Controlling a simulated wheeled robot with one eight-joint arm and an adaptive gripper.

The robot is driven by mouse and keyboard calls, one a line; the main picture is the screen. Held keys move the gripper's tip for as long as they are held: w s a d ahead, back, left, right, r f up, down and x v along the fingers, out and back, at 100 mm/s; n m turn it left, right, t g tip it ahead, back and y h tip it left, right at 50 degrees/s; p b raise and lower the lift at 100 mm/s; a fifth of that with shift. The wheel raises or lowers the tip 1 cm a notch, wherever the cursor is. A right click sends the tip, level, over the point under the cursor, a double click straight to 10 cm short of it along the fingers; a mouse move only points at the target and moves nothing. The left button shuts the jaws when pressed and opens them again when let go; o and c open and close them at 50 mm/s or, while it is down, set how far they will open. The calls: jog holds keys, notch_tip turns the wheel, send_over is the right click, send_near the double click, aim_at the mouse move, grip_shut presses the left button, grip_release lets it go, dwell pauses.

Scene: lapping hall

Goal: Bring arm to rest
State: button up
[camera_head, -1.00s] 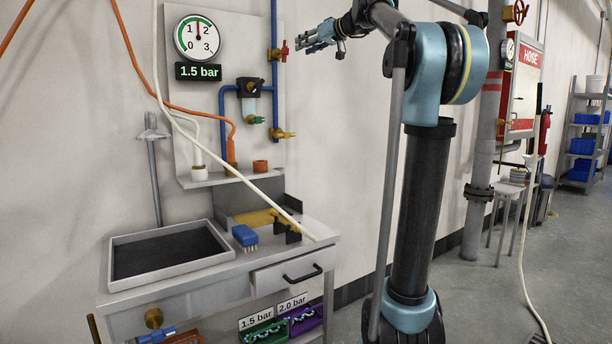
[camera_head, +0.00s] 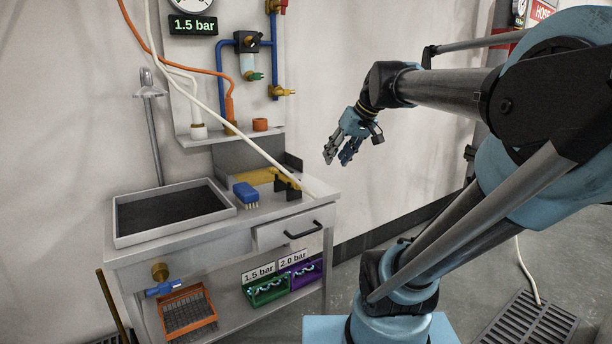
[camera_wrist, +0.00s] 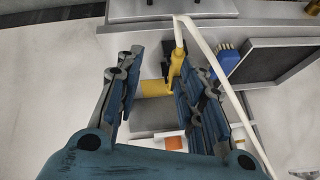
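My gripper (camera_head: 343,158) hangs in the air to the right of the workbench, pointing down and to the left. In the wrist view its two blue fingers (camera_wrist: 158,92) stand wide apart with nothing held between them. Beyond them, well below, the yellow piece on the bench (camera_wrist: 157,89) shows in the gap. My arm reaches in from the right side of the head view, bent at the elbow. The fingers touch nothing that I can see.
The workbench (camera_head: 290,212) carries a black-lined tray (camera_head: 228,211), a blue brush (camera_head: 245,192) and a white hose (camera_head: 232,140). Below are a green bin (camera_head: 268,293), a purple bin (camera_head: 306,274) and an orange basket (camera_head: 190,315). Bare wall (camera_head: 400,190) lies right of the bench.

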jog(key=s+d+f+m+h, duration=0.1)
jog(key=s+d+f, duration=0.2)
jog(key=s+f, duration=0.2)
jog(key=s+d+f+m+g+h, duration=0.1)
jog(key=s+f, duration=0.4)
jog(key=f, duration=0.5)
jog(key=s+d+f+m+g+h, duration=0.1)
jog(key=s+d+f+h, duration=0.1)
jog(key=s+d+f, duration=0.3)
notch_tip(320, 180, down, 3)
jog(key=shift+s+d+f+m+h, duration=0.1)
jog(key=shift+s+d+m+h, duration=0.2)
jog(key=shift+s+m, duration=0.1)
